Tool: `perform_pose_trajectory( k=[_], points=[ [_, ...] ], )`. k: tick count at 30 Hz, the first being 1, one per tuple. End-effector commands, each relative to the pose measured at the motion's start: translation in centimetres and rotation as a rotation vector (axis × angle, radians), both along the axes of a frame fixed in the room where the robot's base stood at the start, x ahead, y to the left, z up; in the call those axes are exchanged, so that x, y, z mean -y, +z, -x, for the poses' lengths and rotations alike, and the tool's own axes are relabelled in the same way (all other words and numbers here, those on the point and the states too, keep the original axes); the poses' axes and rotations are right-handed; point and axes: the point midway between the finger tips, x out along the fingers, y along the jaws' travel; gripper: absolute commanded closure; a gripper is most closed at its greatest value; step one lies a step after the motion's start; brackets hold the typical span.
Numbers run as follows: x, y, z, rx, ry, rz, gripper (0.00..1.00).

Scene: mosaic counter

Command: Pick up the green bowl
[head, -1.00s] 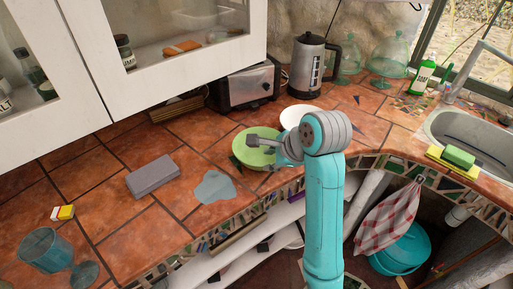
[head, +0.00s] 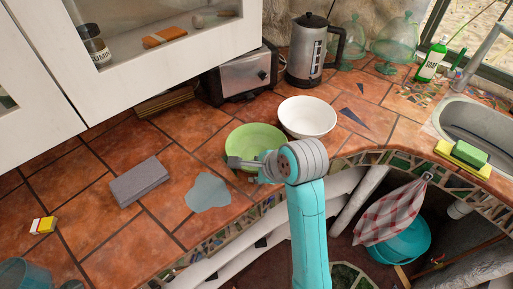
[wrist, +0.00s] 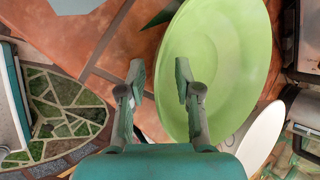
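The green bowl (head: 256,137) sits on the tiled counter, partly hidden by my arm in the head view. In the wrist view the green bowl (wrist: 225,60) is large, and its near rim passes between my fingers. My gripper (wrist: 157,75) is open and empty, with the right finger in front of the bowl's inside and the left finger outside the rim. In the head view my gripper (head: 248,165) is at the bowl's front side. Whether a finger touches the bowl cannot be told.
A white bowl (head: 306,117) stands close behind the green bowl to the right. A toaster (head: 240,75) and a kettle (head: 313,50) stand behind. A grey block (head: 139,181) and a blue-grey flat patch (head: 208,192) lie to the left. Cabinets (head: 160,40) hang above.

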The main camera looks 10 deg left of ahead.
Motion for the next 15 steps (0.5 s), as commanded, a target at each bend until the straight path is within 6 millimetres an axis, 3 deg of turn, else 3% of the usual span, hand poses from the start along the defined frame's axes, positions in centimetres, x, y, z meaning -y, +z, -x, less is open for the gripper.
perform_pose_trajectory(
  k=[5, 9, 15],
  points=[
    [-0.02, 0.02, -0.01, 0.001, 0.000, 0.000, 0.67],
    [0.00, 0.04, -0.02, 0.001, 0.000, 0.000, 1.00],
    [-0.01, 0.09, -0.05, 0.002, 0.001, -0.001, 1.00]
  ],
)
